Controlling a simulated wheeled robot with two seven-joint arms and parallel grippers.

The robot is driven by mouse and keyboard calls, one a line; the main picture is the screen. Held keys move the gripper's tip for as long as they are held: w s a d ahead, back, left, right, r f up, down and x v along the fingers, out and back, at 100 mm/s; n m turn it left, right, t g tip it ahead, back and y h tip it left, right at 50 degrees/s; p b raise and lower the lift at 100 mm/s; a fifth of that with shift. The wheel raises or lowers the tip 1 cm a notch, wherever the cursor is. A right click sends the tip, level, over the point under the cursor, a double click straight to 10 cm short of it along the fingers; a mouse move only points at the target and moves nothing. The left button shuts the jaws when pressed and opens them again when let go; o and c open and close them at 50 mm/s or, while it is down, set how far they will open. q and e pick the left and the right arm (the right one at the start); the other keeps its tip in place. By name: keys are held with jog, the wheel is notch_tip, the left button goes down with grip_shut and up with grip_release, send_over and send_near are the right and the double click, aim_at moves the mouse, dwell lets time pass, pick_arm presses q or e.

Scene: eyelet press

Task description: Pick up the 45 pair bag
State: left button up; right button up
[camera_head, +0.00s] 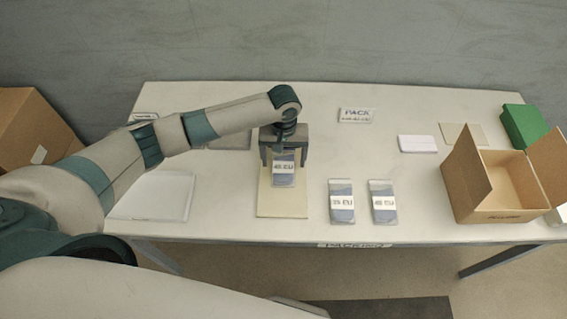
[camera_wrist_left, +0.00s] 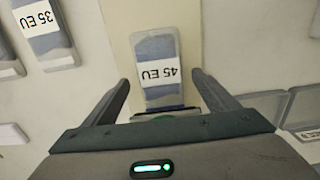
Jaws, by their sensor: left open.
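The 45 pair bag (camera_head: 284,178) is a clear, grey-blue packet with a white label. It lies on a beige mat (camera_head: 282,210) near the middle of the table. In the left wrist view the bag (camera_wrist_left: 157,45) shows its "45 EU" label upside down. My left gripper (camera_head: 284,164) is over the bag, pointing down. Its fingers are open, one on each side of the bag, with gaps in the left wrist view (camera_wrist_left: 161,80). The gripper hides the bag's far part in the head view. I cannot tell the fingertips' height. My right gripper is not in view.
Two similar bags lie right of the mat: a "35 EU" bag (camera_head: 342,212) and another (camera_head: 382,212) with an unclear label. An open cardboard box (camera_head: 489,203) stands at the right, near a green box (camera_head: 524,125). A pale tray (camera_head: 155,197) lies left.

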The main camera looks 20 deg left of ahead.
pick_arm(q)
jog(key=shift+f, duration=0.65)
jog(key=c, duration=1.2)
jog(key=shift+c, duration=0.5)
jog(key=shift+r, duration=0.15)
